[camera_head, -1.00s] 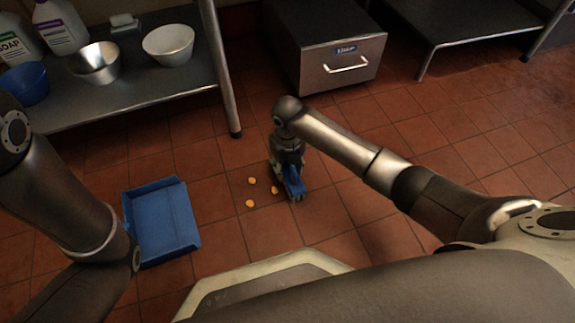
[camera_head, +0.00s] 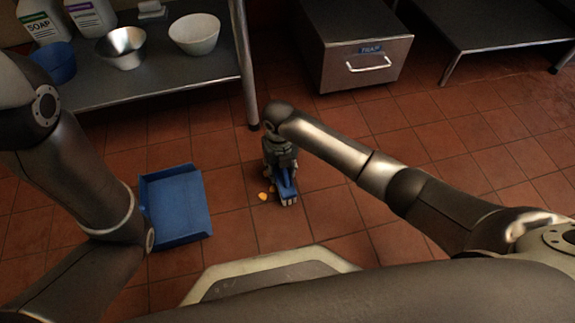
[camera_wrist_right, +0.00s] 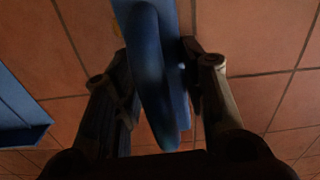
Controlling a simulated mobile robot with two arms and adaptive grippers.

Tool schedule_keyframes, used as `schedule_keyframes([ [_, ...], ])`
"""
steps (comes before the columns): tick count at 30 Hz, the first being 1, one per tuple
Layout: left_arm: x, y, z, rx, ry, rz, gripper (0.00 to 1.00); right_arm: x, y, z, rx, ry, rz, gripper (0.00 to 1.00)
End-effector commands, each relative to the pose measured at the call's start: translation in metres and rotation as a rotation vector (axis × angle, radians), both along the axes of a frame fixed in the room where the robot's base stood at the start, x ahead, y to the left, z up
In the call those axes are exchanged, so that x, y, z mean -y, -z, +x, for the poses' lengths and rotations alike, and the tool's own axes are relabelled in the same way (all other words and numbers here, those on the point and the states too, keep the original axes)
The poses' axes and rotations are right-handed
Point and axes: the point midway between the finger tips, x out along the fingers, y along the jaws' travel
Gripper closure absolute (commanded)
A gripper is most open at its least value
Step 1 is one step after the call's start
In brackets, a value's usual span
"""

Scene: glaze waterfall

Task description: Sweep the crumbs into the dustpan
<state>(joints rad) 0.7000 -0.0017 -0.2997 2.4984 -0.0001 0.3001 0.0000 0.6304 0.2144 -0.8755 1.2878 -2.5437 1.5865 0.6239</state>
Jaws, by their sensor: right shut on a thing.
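The blue dustpan (camera_head: 178,210) lies on the tiled floor in the left half of the head view. Its edge also shows at the left of the right wrist view (camera_wrist_right: 15,115). Orange crumbs (camera_head: 263,196) lie on the floor to its right, close beside my right gripper (camera_head: 281,172). Two crumbs show; the gripper and brush may hide others. My right gripper points down near the floor, shut on a blue brush (camera_head: 287,185). The brush handle fills the space between the fingers in the right wrist view (camera_wrist_right: 150,60). My left arm comes in at the left; its gripper is out of view.
A metal shelf (camera_head: 170,92) with bowls and bottles stands at the back left, its leg (camera_head: 245,70) near my right wrist. A metal box (camera_head: 350,60) with a handle and a low metal table (camera_head: 480,30) stand behind. Bare tiles separate the crumbs from the dustpan.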

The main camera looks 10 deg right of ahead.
Motion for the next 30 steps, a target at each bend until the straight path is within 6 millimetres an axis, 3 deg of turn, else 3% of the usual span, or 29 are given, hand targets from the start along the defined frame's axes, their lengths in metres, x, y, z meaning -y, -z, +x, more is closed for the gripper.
schedule_keyframes([
  [30, 0.0, 0.007, -0.001, 0.002, -0.002, 0.002, 0.6, -0.073, 0.0, -0.007, 0.001, -0.001, 0.002, 0.8],
])
